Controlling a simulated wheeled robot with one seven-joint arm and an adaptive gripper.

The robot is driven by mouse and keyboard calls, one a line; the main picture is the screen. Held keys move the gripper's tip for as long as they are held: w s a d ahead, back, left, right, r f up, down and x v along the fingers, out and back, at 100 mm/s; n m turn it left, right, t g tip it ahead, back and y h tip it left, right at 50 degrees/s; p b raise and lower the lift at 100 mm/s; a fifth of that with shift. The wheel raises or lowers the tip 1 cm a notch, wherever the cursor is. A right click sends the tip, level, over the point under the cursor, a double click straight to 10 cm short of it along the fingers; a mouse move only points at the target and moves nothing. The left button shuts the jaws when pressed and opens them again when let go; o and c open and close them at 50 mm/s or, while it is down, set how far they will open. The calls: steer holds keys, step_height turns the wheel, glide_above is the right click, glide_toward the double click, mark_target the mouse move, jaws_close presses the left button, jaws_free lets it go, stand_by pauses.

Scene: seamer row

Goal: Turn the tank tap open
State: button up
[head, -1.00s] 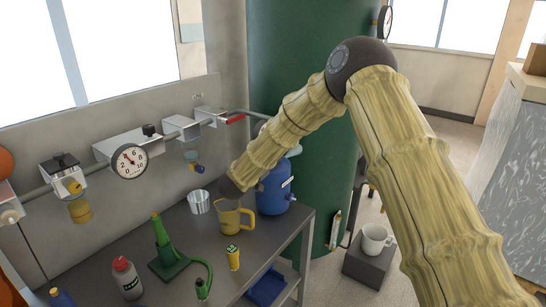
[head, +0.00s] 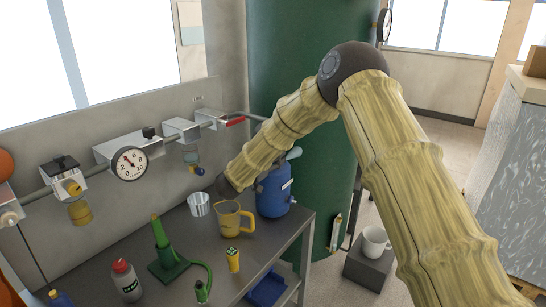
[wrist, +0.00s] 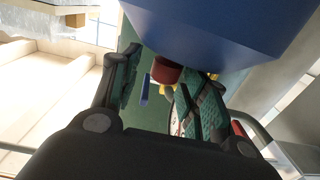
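The large green tank (head: 300,95) stands behind the bench, with a pipe running toward it. A red lever (head: 236,121) sits on the valve at that pipe's end; I cannot tell if it is the tank tap. In the head view my gripper is mostly hidden behind my arm. In the wrist view my gripper (wrist: 172,98) is open, its teal-padded fingers apart. A dark red round part (wrist: 166,72) and a small blue bar (wrist: 145,89) show between or beyond the fingers; contact is unclear. A big blue body (wrist: 215,25) fills the top of that view.
A blue canister (head: 273,195), yellow mug (head: 230,219), metal cup (head: 199,205), green stand (head: 165,262) and bottles are on the bench (head: 200,240). A gauge (head: 129,163) is on the wall pipe. A white mug (head: 375,241) stands on a block at right.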

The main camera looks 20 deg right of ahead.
steer(key=shift+a, duration=0.3)
steer(key=shift+f+n+t+y, duration=0.1)
steer(key=shift+n+t+y, duration=0.2)
steer(key=shift+s+d+n+t+y+p, duration=0.15)
steer(key=shift+n+t+y+p, duration=0.3)
steer(key=shift+n+t+y, duration=0.65)
steer(key=shift+s+d+n+t+y+p, duration=0.1)
steer(key=shift+d+n+t+y+p, duration=0.2)
steer(key=shift+n+t+y, duration=0.75)
steer(key=shift+d+n+t+y+p, duration=0.15)
steer(key=shift+n+y+p, duration=0.45)
steer(key=shift+y, duration=1)
steer(key=shift+s+d+n+t+y+p, duration=0.15)
steer(key=shift+n+t+y, duration=0.45)
steer(key=shift+n+y, duration=0.6)
steer(key=shift+w+d+n+y+p, duration=0.2)
steer(key=shift+n+y, duration=0.3)
steer(key=shift+y, duration=0.4)
steer(key=shift+s+d+n+y+p, duration=0.2)
steer(key=shift+n+y, duration=0.25)
steer(key=shift+y, duration=0.4)
steer(key=shift+w+n+y+p, duration=0.1)
steer(key=shift+n+y+p, duration=0.3)
steer(key=shift+y, duration=0.5)
steer(key=shift+w+d+n+g+y+p, duration=0.1)
steer(key=shift+d+n+g+y+p, duration=0.15)
steer(key=shift+n+y, duration=0.8)
steer(key=shift+n+g+y+p, duration=0.15)
steer(key=shift+n+g+y, duration=0.35)
steer(key=shift+y, duration=0.95)
